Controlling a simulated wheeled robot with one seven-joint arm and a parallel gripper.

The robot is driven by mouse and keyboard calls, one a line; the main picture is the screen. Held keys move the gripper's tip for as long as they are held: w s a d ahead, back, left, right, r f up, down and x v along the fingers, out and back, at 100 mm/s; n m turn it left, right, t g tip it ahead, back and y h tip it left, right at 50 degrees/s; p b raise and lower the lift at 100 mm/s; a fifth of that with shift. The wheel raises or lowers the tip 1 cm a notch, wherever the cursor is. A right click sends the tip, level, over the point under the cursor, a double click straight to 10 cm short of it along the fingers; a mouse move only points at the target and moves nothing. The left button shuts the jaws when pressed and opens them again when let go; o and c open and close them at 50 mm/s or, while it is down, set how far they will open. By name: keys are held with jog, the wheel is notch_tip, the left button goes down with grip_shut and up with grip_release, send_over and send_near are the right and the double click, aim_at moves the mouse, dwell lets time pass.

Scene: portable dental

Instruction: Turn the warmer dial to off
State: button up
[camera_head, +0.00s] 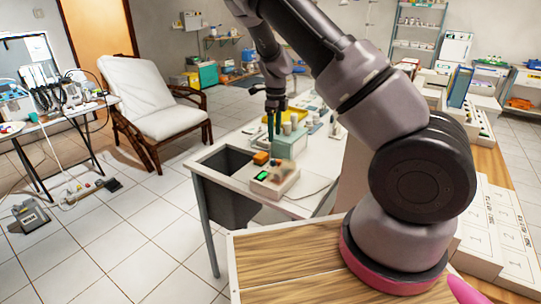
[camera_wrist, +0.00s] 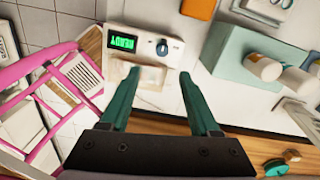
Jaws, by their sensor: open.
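The warmer (camera_head: 285,184) is a small pale box on the white table, with a lit green display (camera_head: 263,176). In the wrist view the warmer (camera_wrist: 142,37) shows upside down, with its display (camera_wrist: 123,43) reading READY. Its dial (camera_wrist: 162,48) is a dark blue round knob beside the display; its setting is too small to read. My gripper (camera_wrist: 158,75) is open and empty, its green fingers pointing toward the warmer. The dial lies beyond the fingertips, roughly between them in the picture, and I see no contact. The head view also shows my gripper (camera_head: 273,124) above the table.
An orange block (camera_head: 261,158) sits beside the warmer. A pale green box (camera_head: 290,145) with white cups stands close behind, and a yellow tray (camera_head: 296,114) lies farther back. A reclining chair (camera_head: 150,100) stands at left.

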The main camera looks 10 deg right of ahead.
aim_at(274, 160)
jog(key=f, duration=1.1)
jog(key=shift+w+f, duration=0.15)
jog(key=shift+w, duration=0.05)
grip_shut()
